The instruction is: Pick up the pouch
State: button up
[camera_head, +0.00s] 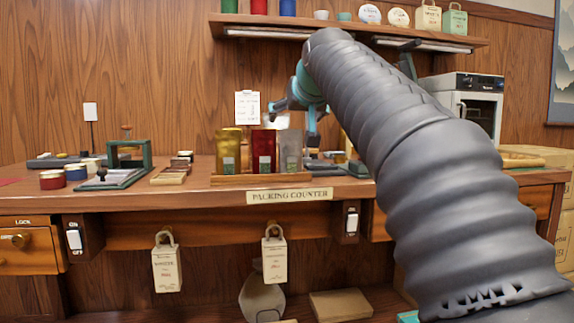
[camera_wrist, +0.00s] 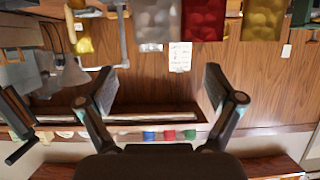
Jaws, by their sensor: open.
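Three pouches stand side by side in a low wooden tray (camera_head: 262,181) on the counter: a gold pouch (camera_head: 229,152), a red pouch (camera_head: 264,151) and a silver pouch (camera_head: 290,151). The wrist view is upside down and shows the silver pouch (camera_wrist: 157,22), red pouch (camera_wrist: 203,18) and gold pouch (camera_wrist: 262,20) cut off by its top edge. My gripper (camera_wrist: 160,78) is open and empty, apart from the pouches, with the wall behind its fingers. In the head view my arm hides much of the area right of the silver pouch.
The wooden counter (camera_head: 205,197) holds a green-framed stand (camera_head: 128,158) and small tins (camera_head: 53,180) on the left. A shelf (camera_head: 262,23) with tins and bags runs above. A white notice (camera_head: 247,107) is behind the pouches. An oven (camera_head: 470,100) is at right.

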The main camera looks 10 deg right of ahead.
aim_at(290, 154)
jog(key=x, duration=0.5)
jog(key=shift+w+d+f+b, duration=0.1)
jog(key=shift+f+b, duration=0.3)
jog(key=shift+f, duration=0.05)
jog(key=c, duration=1)
